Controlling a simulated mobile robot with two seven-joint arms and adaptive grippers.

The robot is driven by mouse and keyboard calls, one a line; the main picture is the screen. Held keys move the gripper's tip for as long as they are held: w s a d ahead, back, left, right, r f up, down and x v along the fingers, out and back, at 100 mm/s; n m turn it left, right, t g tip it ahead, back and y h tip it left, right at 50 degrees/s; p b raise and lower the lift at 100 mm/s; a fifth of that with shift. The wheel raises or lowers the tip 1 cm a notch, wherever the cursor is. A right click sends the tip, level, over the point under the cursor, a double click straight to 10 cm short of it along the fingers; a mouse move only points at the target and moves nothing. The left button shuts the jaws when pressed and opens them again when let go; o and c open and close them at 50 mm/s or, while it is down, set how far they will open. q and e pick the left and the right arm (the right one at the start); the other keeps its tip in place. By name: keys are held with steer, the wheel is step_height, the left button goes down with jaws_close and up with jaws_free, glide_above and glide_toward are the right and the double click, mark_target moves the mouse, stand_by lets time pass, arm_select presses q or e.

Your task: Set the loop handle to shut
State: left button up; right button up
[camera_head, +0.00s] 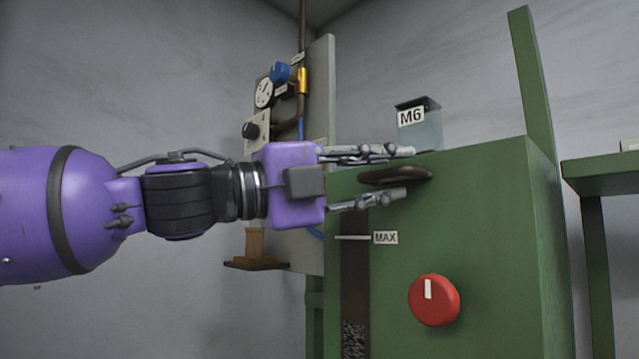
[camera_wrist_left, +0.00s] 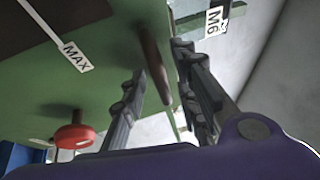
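The loop handle (camera_head: 408,175) is a dark brown bar on the upper front of the green machine cabinet (camera_head: 480,230). It lies roughly level in the head view. My left gripper (camera_head: 400,175) has its fingers apart, one above the handle and one below it. In the left wrist view the handle (camera_wrist_left: 155,65) shows between the two fingers (camera_wrist_left: 160,75), with a gap beside it. Whether a finger touches it I cannot tell. My right gripper is in neither view.
A red knob (camera_head: 434,300) and a MAX label (camera_head: 385,237) sit on the cabinet front below. A bin marked M6 (camera_head: 420,125) stands on top. A panel with a gauge (camera_head: 264,92) and a blue knob (camera_head: 279,72) stands behind my left arm.

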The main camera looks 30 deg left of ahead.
arm_select(q)
steer(key=v, duration=1.1)
steer(key=shift+s, duration=0.25)
stand_by(0.4)
steer(key=shift+a+f, duration=0.1)
stand_by(0.4)
